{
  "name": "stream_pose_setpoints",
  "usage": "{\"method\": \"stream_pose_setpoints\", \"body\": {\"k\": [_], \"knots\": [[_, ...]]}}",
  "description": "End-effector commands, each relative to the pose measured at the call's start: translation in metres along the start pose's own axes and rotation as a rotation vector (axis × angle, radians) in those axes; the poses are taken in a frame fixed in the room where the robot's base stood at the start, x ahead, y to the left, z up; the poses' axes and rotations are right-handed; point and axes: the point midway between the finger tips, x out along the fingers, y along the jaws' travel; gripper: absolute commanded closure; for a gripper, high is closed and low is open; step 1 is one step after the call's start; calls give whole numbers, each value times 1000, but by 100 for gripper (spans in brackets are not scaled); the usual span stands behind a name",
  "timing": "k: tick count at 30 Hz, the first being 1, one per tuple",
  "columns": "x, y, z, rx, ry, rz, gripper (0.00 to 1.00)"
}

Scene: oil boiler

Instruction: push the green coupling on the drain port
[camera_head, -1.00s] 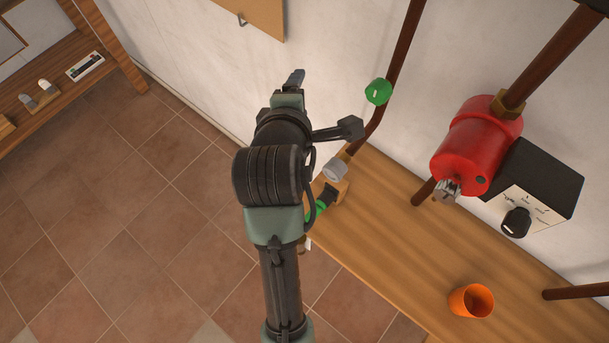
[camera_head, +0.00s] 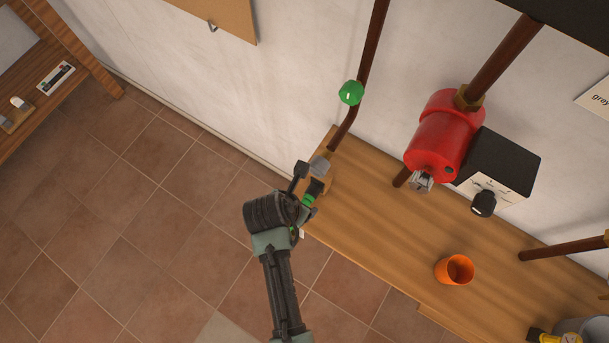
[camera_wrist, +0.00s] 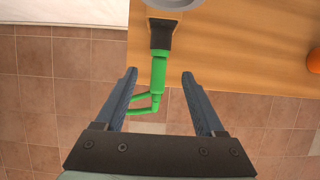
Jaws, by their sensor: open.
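The green coupling (camera_wrist: 160,68) shows in the wrist view as a green tube with a looped lever, its far end meeting a black flared piece (camera_wrist: 161,33) at the bench edge. I cannot tell how firmly they are joined. My gripper (camera_wrist: 158,75) is open, with one finger on each side of the green tube and gaps between. Contact is not visible. In the head view the green coupling (camera_head: 307,200) is partly hidden by my wrist, beside the black piece (camera_head: 316,187) and below a grey round part. My gripper's fingers are mostly hidden there.
The wooden bench (camera_head: 385,225) carries an orange cup (camera_head: 454,270). A pipe with a green knob (camera_head: 351,93) runs down the wall near the coupling. A red cylinder (camera_head: 438,140) and black control box (camera_head: 500,163) are further right. The tiled floor at left is clear.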

Motion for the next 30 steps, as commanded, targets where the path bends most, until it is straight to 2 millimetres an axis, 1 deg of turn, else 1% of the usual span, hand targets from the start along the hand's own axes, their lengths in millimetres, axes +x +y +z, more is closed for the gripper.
{"method": "stream_pose_setpoints", "body": {"k": [1, 6, 12, 18, 25, 26, 30], "knots": [[9, 0, 0, 1, 2, -2, 29], [34, 0, 1, 2, 0, 0, 29], [54, 0, 1, 2, -1, 1, 29], [61, 0, 0, 2, -1, 1, 29], [61, 0, 1, 2, -1, 2, 29], [61, 0, 1, 2, -1, 2, 33], [61, 0, 1, 2, -1, 2, 58]]}}
